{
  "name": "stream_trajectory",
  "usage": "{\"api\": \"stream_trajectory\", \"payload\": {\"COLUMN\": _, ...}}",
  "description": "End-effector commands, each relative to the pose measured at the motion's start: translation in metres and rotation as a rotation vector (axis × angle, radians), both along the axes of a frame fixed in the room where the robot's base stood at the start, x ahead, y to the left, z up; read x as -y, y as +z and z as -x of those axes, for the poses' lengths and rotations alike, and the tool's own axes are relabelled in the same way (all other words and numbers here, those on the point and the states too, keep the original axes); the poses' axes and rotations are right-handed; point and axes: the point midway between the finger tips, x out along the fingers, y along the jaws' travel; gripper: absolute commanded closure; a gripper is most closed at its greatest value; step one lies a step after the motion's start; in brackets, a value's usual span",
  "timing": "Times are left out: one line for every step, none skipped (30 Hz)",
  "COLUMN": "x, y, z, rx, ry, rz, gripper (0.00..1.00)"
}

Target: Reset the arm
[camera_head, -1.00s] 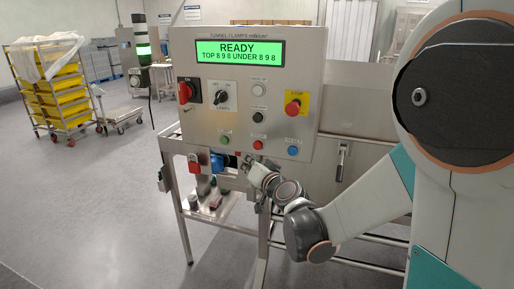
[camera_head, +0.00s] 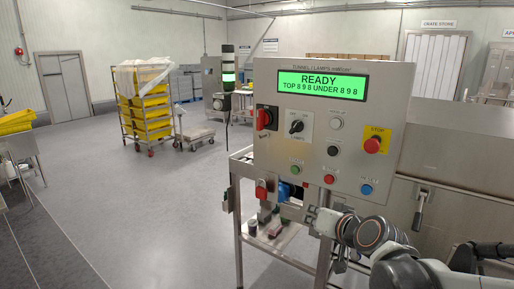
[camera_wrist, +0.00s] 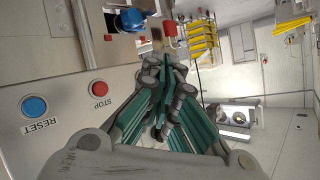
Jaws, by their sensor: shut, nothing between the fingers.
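My arm shows at the lower right of the head view, low in front of the control panel (camera_head: 390,110). My gripper (camera_head: 312,214) is by the panel's lower edge, below the green and red buttons. I cannot tell from this view whether it touches anything. In the wrist view my gripper (camera_wrist: 165,62) has its teal-sided fingers drawn together, with nothing held. The panel's blue reset button (camera_wrist: 34,106) and red stop button (camera_wrist: 98,88) are to the left of the fingers there. The panel display (camera_head: 321,86) is lit green and reads READY.
A steel frame (camera_head: 238,225) stands under the panel, with a red padlock (camera_head: 261,190) and a blue item (camera_head: 284,190) hanging there. A yellow crate trolley (camera_head: 148,118) and a low cart (camera_head: 195,137) stand behind. Grey floor (camera_head: 150,220) is clear to the left.

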Motion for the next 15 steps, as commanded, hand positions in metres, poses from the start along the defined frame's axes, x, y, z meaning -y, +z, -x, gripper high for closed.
{"api": "stream_trajectory", "payload": {"x": -0.002, "y": -0.003, "z": 0.017, "rx": -0.031, "ry": 0.015, "rz": 0.031, "gripper": 1.0}}
{"api": "stream_trajectory", "payload": {"x": -0.002, "y": -0.005, "z": 0.026, "rx": -0.051, "ry": 0.021, "rz": 0.05, "gripper": 1.0}}
{"api": "stream_trajectory", "payload": {"x": -0.002, "y": -0.008, "z": 0.039, "rx": -0.078, "ry": 0.03, "rz": 0.075, "gripper": 1.0}}
{"api": "stream_trajectory", "payload": {"x": -0.002, "y": -0.01, "z": 0.048, "rx": -0.099, "ry": 0.036, "rz": 0.093, "gripper": 1.0}}
{"api": "stream_trajectory", "payload": {"x": -0.001, "y": -0.013, "z": 0.058, "rx": -0.119, "ry": 0.041, "rz": 0.112, "gripper": 1.0}}
{"api": "stream_trajectory", "payload": {"x": 0.0, "y": -0.016, "z": 0.071, "rx": -0.147, "ry": 0.047, "rz": 0.139, "gripper": 1.0}}
{"api": "stream_trajectory", "payload": {"x": 0.001, "y": -0.019, "z": 0.081, "rx": -0.168, "ry": 0.051, "rz": 0.157, "gripper": 1.0}}
{"api": "stream_trajectory", "payload": {"x": 0.003, "y": -0.022, "z": 0.091, "rx": -0.19, "ry": 0.054, "rz": 0.177, "gripper": 1.0}}
{"api": "stream_trajectory", "payload": {"x": 0.005, "y": -0.027, "z": 0.104, "rx": -0.217, "ry": 0.056, "rz": 0.203, "gripper": 1.0}}
{"api": "stream_trajectory", "payload": {"x": 0.008, "y": -0.03, "z": 0.114, "rx": -0.239, "ry": 0.057, "rz": 0.222, "gripper": 1.0}}
{"api": "stream_trajectory", "payload": {"x": 0.01, "y": -0.033, "z": 0.124, "rx": -0.26, "ry": 0.058, "rz": 0.241, "gripper": 1.0}}
{"api": "stream_trajectory", "payload": {"x": 0.014, "y": -0.038, "z": 0.138, "rx": -0.288, "ry": 0.056, "rz": 0.267, "gripper": 1.0}}
{"api": "stream_trajectory", "payload": {"x": 0.017, "y": -0.041, "z": 0.148, "rx": -0.309, "ry": 0.055, "rz": 0.287, "gripper": 1.0}}
{"api": "stream_trajectory", "payload": {"x": 0.02, "y": -0.045, "z": 0.157, "rx": -0.328, "ry": 0.053, "rz": 0.304, "gripper": 1.0}}
{"api": "stream_trajectory", "payload": {"x": 0.025, "y": -0.049, "z": 0.169, "rx": -0.354, "ry": 0.049, "rz": 0.328, "gripper": 1.0}}
